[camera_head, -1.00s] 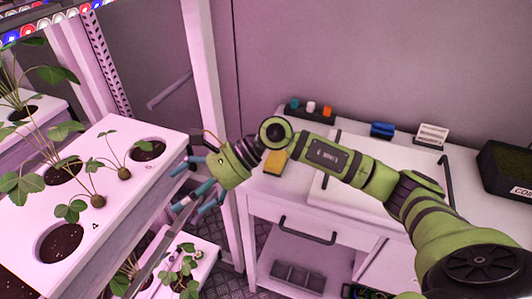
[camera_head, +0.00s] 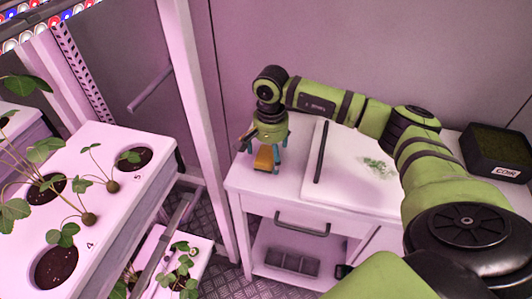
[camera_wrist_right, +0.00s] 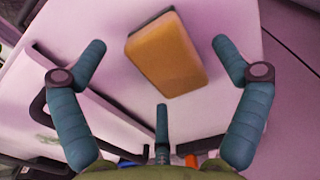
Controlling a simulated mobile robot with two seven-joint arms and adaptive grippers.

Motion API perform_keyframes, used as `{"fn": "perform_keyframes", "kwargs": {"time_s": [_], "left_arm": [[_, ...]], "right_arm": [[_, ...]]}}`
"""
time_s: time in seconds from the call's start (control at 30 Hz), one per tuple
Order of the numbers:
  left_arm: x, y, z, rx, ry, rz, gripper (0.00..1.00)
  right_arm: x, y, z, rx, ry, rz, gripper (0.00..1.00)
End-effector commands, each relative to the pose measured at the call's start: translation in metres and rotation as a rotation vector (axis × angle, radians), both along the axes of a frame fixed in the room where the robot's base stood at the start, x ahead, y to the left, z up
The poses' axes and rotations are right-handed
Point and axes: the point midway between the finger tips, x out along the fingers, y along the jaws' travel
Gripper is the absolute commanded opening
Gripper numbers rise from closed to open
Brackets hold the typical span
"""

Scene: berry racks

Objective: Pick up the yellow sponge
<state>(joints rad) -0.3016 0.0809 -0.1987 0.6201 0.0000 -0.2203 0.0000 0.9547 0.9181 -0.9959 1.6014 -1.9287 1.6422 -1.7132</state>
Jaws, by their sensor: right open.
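The yellow sponge (camera_head: 264,158) lies at the left end of the white table top, partly hidden by my right gripper (camera_head: 266,160) in the head view. In the right wrist view the sponge (camera_wrist_right: 167,53) is an orange-yellow block with a dark edge, seen tilted between the spread fingers. My right gripper (camera_wrist_right: 160,85) is open, with its blue-grey fingers pointing down above and around the sponge. I see bare space between the fingers and the sponge in the wrist view. My left gripper is not in view.
A white tray (camera_head: 350,185) with a dark handle bar and green bits lies right of the sponge. A black coir box (camera_head: 497,152) stands at the far right. A planter rack (camera_head: 100,200) and a white post (camera_head: 205,120) stand at the left.

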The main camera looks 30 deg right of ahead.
Motion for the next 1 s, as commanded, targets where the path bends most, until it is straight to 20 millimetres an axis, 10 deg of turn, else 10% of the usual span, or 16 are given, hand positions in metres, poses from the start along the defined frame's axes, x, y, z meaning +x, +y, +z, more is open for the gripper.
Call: {"fn": "perform_keyframes", "kwargs": {"time_s": [0.33,0.5,1.0], "left_arm": [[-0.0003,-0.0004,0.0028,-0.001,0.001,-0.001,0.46],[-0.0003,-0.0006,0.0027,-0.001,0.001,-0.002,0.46],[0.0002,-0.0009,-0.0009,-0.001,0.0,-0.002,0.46]], "right_arm": [[-0.0001,0.0003,-0.0109,0.001,-0.001,0.0,0.97],[0.0,0.0005,-0.0107,0.001,-0.002,0.0,0.47],[0.0003,0.0009,-0.0063,0.003,-0.002,0.001,0.47]]}}
